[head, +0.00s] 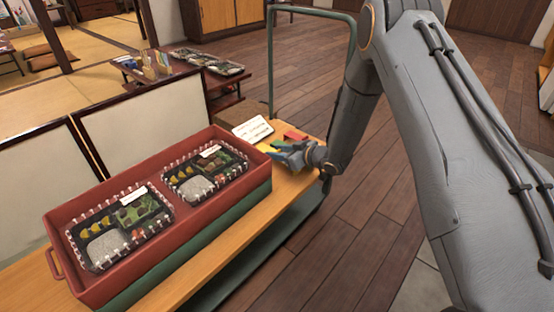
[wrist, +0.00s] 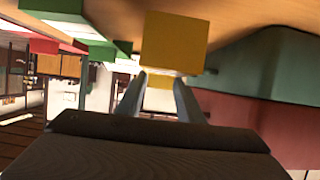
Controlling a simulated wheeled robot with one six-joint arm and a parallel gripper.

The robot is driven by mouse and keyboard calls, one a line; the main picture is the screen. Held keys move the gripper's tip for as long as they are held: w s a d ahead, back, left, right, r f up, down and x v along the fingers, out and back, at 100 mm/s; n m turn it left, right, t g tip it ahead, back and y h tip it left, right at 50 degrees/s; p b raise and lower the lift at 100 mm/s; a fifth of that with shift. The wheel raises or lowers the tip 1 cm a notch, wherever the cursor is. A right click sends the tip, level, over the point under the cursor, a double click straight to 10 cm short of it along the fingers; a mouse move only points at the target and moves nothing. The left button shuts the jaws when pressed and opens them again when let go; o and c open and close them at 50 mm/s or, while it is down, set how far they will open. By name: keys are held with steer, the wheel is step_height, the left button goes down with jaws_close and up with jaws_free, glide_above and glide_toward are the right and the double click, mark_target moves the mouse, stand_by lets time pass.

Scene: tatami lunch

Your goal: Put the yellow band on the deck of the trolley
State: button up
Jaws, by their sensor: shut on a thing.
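My gripper (head: 284,153) is over the far right end of the trolley's wooden deck (head: 290,188). In the wrist view my gripper (wrist: 160,82) is shut on the yellow band (wrist: 174,42), which shows as a plain yellow block at the fingertips. In the head view only a small bit of yellow (head: 268,148) shows beside the gripper. The deck also shows as pale wood in the wrist view (wrist: 250,14), close behind the band. I cannot tell whether the band touches it.
A red crate (head: 160,262) with two bento boxes fills the deck's near part, above a green crate (head: 200,262). Beside my gripper are a red piece (head: 295,134) and a white card (head: 253,129). Green pieces (wrist: 85,47) show at left. The trolley's green handle (head: 271,60) rises behind.

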steer(key=shift+f, duration=1.25)
steer(key=shift+f, duration=0.15)
steer(key=o, duration=1)
